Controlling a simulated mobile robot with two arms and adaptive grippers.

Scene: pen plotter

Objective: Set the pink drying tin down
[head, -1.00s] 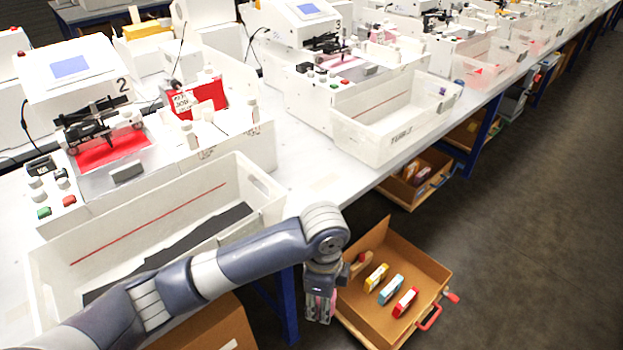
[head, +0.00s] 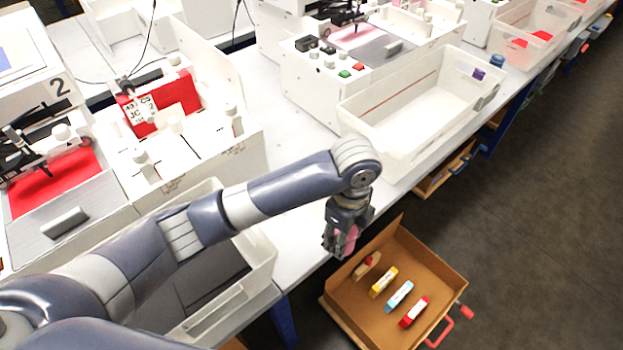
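My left gripper (head: 341,240) hangs pointing down at the end of my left arm, in front of the table's edge and up-left of the open drawer. It is shut on the pink drying tin (head: 351,238); only a small pink patch shows between the dark fingers, and the rest is hidden. My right gripper is not in view.
The open brown drawer (head: 428,265) holds a yellow tin (head: 383,282), a blue tin (head: 398,296), a red tin (head: 413,311) and a tan item (head: 366,266). A white bin (head: 405,160) stands on the table (head: 290,190). Bare table lies between it and the nearer bin (head: 255,290).

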